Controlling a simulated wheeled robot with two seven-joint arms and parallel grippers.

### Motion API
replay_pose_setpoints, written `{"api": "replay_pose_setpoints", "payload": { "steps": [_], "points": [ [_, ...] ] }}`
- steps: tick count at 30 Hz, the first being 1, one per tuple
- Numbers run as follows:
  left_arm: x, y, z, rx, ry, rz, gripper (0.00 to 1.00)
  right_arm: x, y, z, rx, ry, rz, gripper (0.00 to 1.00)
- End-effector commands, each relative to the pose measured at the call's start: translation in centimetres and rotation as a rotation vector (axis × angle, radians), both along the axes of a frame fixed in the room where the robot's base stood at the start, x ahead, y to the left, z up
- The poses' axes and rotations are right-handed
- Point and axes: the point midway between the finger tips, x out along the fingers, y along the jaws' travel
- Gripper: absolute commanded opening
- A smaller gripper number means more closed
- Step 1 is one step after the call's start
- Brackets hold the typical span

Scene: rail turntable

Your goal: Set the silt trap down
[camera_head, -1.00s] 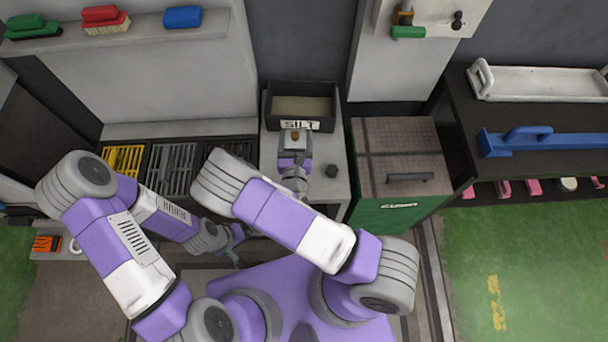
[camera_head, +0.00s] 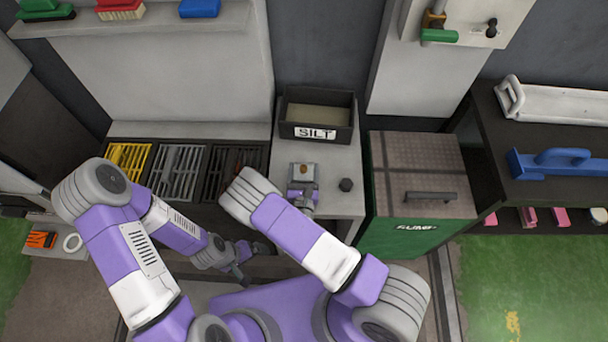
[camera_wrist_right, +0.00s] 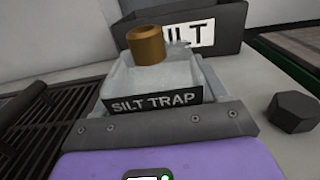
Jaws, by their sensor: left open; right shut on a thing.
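The silt trap (camera_wrist_right: 152,85) is a small pale open tray with a dark front plate lettered SILT TRAP and a brass-coloured cylinder at its top. In the head view the silt trap (camera_head: 303,171) is over the light grey counter (camera_head: 345,205), in front of the SILT bin (camera_head: 316,133). My right gripper (camera_head: 302,190) is shut on its near side; the wrist view shows the gripper's dark jaw edge (camera_wrist_right: 160,128) against it. I cannot tell whether its underside touches the counter. My left gripper (camera_head: 241,264) is open and empty, low in front of the grates.
A dark hex knob (camera_head: 346,185) stands on the counter right of the trap. Yellow, grey and dark grates (camera_head: 178,170) lie to the left. A green cabinet with a brown lid (camera_head: 420,165) stands close on the right.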

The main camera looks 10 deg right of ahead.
Motion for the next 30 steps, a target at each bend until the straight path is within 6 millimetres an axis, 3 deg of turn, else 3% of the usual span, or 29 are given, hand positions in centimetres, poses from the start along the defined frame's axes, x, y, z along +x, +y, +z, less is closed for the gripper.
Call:
{"api": "replay_pose_setpoints", "payload": {
  "steps": [1, 3, 14, 15, 18, 19, 30],
  "points": [
    [-0.01, 0.01, -0.67, 0.000, 0.000, 0.000, 1.00, -0.01, -0.05, -1.14, -0.001, 0.000, -0.001, 0.28],
    [-0.01, 0.00, -0.85, 0.000, 0.000, 0.000, 1.00, -0.01, -0.05, -1.60, -0.001, 0.000, -0.001, 0.28],
    [0.00, 0.01, -0.98, 0.000, 0.000, 0.000, 1.00, 0.01, -0.02, -1.85, -0.001, -0.001, 0.000, 0.28],
    [-0.01, 0.01, -0.88, 0.000, 0.000, 0.000, 1.00, 0.00, -0.03, -1.78, -0.001, 0.000, 0.000, 0.79],
    [-0.01, 0.01, -0.86, 0.000, 0.000, 0.000, 1.00, 0.00, -0.03, -1.75, -0.001, 0.000, 0.000, 0.94],
    [-0.01, 0.01, -0.86, 0.000, 0.000, 0.000, 1.00, 0.00, -0.03, -1.75, -0.001, 0.000, 0.000, 0.98],
    [0.01, 0.00, -0.51, 0.000, 0.000, 0.000, 1.00, -0.05, 0.02, -1.27, -0.001, 0.001, 0.000, 0.98]
  ]
}}
